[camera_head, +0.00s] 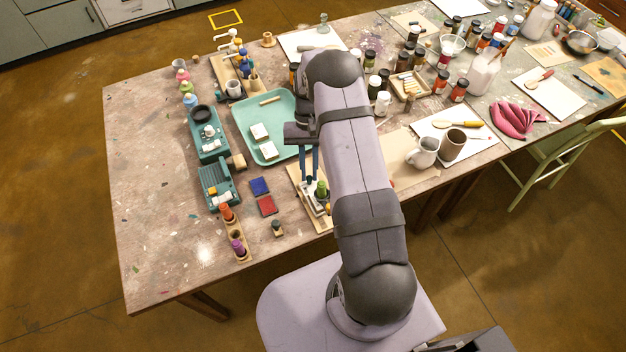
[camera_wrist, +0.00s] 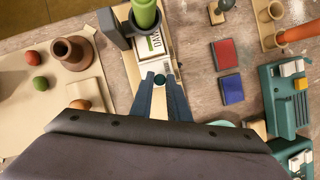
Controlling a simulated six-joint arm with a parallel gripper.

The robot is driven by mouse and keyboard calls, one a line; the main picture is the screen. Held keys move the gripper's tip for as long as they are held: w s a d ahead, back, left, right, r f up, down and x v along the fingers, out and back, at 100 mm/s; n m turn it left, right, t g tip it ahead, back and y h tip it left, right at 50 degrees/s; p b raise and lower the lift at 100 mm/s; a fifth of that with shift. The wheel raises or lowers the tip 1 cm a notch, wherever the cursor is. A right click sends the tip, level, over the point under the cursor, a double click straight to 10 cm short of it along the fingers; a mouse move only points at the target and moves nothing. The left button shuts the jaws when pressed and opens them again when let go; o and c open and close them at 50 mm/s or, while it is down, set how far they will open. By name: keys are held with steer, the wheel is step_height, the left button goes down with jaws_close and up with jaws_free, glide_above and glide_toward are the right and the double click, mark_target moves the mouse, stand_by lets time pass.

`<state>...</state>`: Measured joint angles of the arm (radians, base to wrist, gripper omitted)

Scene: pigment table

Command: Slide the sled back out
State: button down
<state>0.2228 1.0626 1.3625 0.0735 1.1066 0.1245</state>
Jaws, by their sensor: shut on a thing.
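In the wrist view a wooden board (camera_wrist: 178,108) carries a small stand with a grey block and a green cylinder (camera_wrist: 144,14). A pale lettered piece (camera_wrist: 150,44) lies under the green cylinder. A small dark teal knob (camera_wrist: 160,81), seemingly the sled's, sits just in front of it. My gripper (camera_wrist: 161,77) is shut on the knob, one blue finger on each side. In the head view my gripper (camera_head: 309,178) reaches down over the board beside the green cylinder (camera_head: 322,187). My arm and fingers hide part of the sled.
A teal tray (camera_head: 240,124) with white blocks lies behind the board. Blue (camera_head: 260,186) and red (camera_head: 267,205) pads and teal devices (camera_head: 215,183) stand to the left. A cup (camera_head: 453,145) and jug (camera_head: 423,152) stand right. Bare table lies far left.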

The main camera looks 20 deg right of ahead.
steer(key=w+b, duration=0.4)
steer(key=w, duration=0.2)
steer(key=shift+w+f, duration=0.15)
steer(key=shift+f, duration=0.05)
steer(key=shift+w+r+b, duration=0.1)
steer(key=shift+w+b, duration=0.35)
steer(key=shift+b, duration=0.1)
steer(key=shift+w+r, duration=0.1)
steer(key=shift+r, duration=0.1)
steer(key=shift+w, duration=0.1)
steer(key=c, duration=1.7)
jaws_free()
steer(key=b+v, duration=0.1)
steer(key=v, duration=0.6)
